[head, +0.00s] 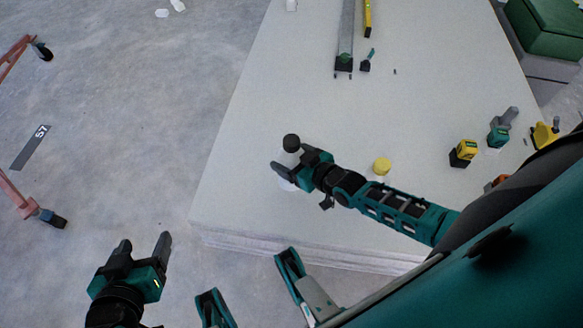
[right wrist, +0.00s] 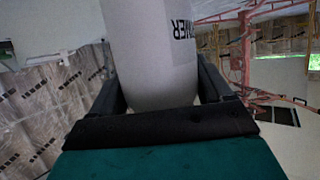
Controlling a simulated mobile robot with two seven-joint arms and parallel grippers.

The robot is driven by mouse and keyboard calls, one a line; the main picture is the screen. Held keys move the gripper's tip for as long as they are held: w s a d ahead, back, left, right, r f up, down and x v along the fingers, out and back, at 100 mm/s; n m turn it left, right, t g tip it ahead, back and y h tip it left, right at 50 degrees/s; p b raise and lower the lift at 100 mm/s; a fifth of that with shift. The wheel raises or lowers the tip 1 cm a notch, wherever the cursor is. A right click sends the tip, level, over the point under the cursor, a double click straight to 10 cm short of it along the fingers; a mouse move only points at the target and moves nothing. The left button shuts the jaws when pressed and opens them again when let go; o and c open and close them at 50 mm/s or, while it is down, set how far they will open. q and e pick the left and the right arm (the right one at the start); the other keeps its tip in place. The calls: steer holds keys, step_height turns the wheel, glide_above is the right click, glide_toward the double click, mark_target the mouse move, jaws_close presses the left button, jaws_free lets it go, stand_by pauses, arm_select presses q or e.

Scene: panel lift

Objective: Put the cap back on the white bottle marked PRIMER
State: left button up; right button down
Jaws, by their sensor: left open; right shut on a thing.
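My right gripper (head: 291,160) is shut on the white bottle (right wrist: 148,45), with one finger on each side of it in the right wrist view. Part of the PRIMER lettering shows there, upside down. In the head view my gripper hides most of the bottle, and a little white (head: 284,184) shows below the fingers. My left gripper (head: 143,243) is open and empty, off the panel stack's left front corner.
The pale panel stack (head: 240,190) fills the middle. A yellow disc (head: 382,166) lies on it beside my right forearm. A yellow-and-black tool (head: 463,152) and a teal-and-black one (head: 498,137) stand at the right. A long grey tool (head: 345,40) lies at the back.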

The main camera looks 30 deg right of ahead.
steer(key=shift+w, duration=0.1)
step_height(320, 180, down, 4)
steer(key=b, duration=0.2)
steer(key=shift+f+b, duration=0.1)
steer(key=shift+b, duration=0.3)
steer(key=shift+f, duration=0.1)
arm_select(q)
steer(key=shift+d+f, duration=0.25)
steer(key=shift+f, duration=0.5)
arm_select(e)
jaws_free()
